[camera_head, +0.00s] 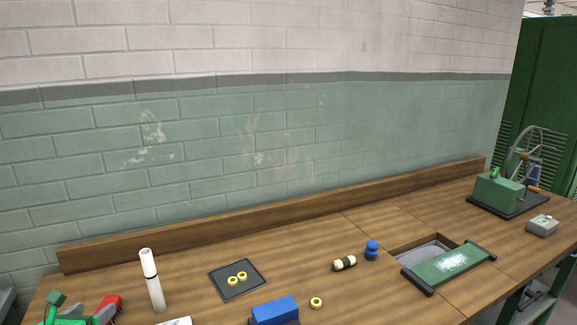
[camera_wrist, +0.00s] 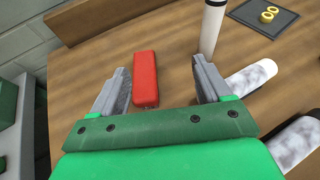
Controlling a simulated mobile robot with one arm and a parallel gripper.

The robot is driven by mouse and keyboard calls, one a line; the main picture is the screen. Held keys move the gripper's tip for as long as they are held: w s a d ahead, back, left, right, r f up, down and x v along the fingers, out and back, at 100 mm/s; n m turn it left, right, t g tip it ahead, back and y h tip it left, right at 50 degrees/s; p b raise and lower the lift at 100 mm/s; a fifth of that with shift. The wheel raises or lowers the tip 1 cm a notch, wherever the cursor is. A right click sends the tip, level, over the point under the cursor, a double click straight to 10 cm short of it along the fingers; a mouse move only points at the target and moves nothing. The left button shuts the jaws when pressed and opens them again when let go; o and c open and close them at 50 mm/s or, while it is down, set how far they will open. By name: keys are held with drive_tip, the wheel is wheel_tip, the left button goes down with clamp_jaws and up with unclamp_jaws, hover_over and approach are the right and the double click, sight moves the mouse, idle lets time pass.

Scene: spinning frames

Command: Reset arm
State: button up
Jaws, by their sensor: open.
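My gripper (camera_wrist: 160,90) is open in the wrist view, with two grey fingers on a green body. A red block (camera_wrist: 146,78) lies on the wooden bench between and beyond the fingers; I cannot tell its height relative to the fingertips, and nothing is visibly held. In the head view, part of my green gripper (camera_head: 78,316) shows at the bottom left, next to a red piece with dark bristles (camera_head: 107,309). A white cylinder with a black band (camera_head: 152,281) stands upright to its right; it also shows in the wrist view (camera_wrist: 212,28).
A dark tray (camera_head: 250,286) holds yellow rings (camera_head: 238,278). A blue block (camera_head: 275,310), a loose yellow ring (camera_head: 316,302), a cream-and-black roll (camera_head: 344,263) and a blue knob (camera_head: 371,251) lie rightward. A green-topped recess (camera_head: 448,265) and green machine (camera_head: 498,192) are farther right.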

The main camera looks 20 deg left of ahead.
drive_tip(key=w+d+r+n+y, duration=0.1)
drive_tip(key=w+d+r+n, duration=0.25)
drive_tip(key=w+r, duration=0.5)
drive_tip(key=w+d+r+n+y, duration=0.1)
drive_tip(key=w+d+r+n, duration=0.35)
drive_tip(key=w, duration=0.75)
drive_tip(key=w+d+r+n+g+y, duration=0.1)
drive_tip(key=w+d+r+n+g, duration=0.2)
drive_tip(key=d, duration=0.5)
drive_tip(key=w+d+r+n+g+y, duration=0.1)
drive_tip(key=w+d+r+n, duration=0.2)
drive_tip(key=d+n, duration=0.35)
drive_tip(key=s+d+f+n+g+h, duration=0.1)
drive_tip(key=s+d+f+n, duration=0.15)
drive_tip(key=d, duration=0.65)
drive_tip(key=s+d+f+n+g+h, duration=0.1)
drive_tip(key=s+d+n+g, duration=0.15)
drive_tip(key=d, duration=0.65)
drive_tip(key=s+d+f+n+g+h, duration=0.1)
drive_tip(key=s+d+n+h, duration=0.15)
drive_tip(key=d, duration=0.75)
drive_tip(key=s+d+f+n+g+h, duration=0.2)
drive_tip(key=s+d+f+n, duration=0.1)
drive_tip(key=s+d, duration=0.9)
drive_tip(key=s+d+f+n+g+h, duration=0.2)
drive_tip(key=s+d+f+n+g, duration=0.1)
drive_tip(key=s+d, duration=0.9)
drive_tip(key=shift+s+d+g, duration=0.35)
drive_tip(key=shift+d, duration=0.4)
